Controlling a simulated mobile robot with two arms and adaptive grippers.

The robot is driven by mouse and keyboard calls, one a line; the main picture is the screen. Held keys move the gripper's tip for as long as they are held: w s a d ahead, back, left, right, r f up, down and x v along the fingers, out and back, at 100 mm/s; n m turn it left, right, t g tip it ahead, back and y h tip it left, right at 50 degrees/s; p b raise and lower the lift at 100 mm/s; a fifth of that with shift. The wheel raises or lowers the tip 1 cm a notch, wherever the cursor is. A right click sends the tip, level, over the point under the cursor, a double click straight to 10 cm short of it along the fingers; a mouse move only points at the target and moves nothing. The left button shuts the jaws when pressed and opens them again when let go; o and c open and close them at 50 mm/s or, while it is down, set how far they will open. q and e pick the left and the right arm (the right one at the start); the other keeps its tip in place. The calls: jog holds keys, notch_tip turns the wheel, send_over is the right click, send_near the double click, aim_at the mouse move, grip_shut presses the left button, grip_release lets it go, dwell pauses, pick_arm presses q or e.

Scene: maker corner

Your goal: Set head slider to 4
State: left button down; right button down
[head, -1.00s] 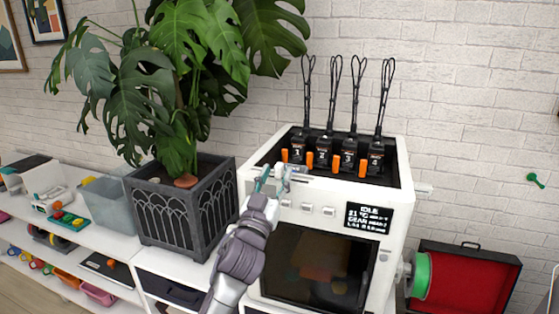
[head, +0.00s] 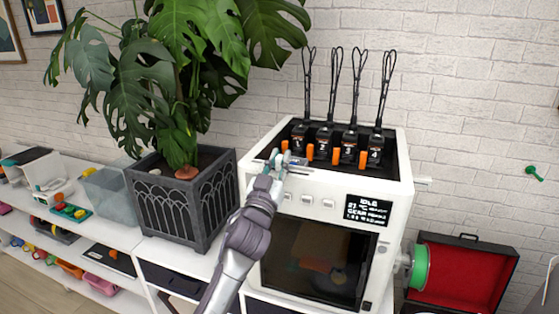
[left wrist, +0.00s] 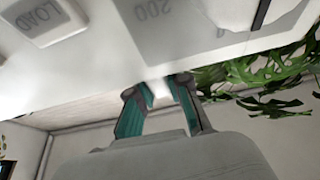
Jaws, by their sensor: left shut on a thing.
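A white printer (head: 301,222) stands on the white shelf unit with black tool heads in its open top. The heads are numbered 1 (head: 299,143), 2 (head: 323,145), 3 (head: 348,148) and 4 (head: 375,152) from left to right, each with an orange tab. My left gripper (head: 279,160) is at the printer's top front edge, in front of head 1. Its teal fingers are shut on a small pale piece, apparently the head slider (left wrist: 158,88), seen between them in the left wrist view. The fingers hide most of it. My right gripper is out of view.
A potted monstera (head: 185,200) stands close to the left of the printer, its leaves hanging near my arm. A green spool (head: 420,266) and open red-lined case (head: 465,278) are at right.

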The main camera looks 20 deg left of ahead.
aim_at(306, 175)
pick_arm(q)
jog(key=d+b, duration=0.2)
jog(key=d, duration=0.4)
jog(key=shift+s+d+f+b, duration=0.1)
jog(key=shift+d+b, duration=0.15)
jog(key=shift+b, duration=0.05)
jog(key=shift+a, duration=0.15)
jog(key=c, duration=1.2)
grip_release()
jog(key=shift+o, duration=0.6)
jog(key=shift+d, duration=0.25)
jog(key=shift+a, duration=0.1)
jog(key=v, duration=1.2)
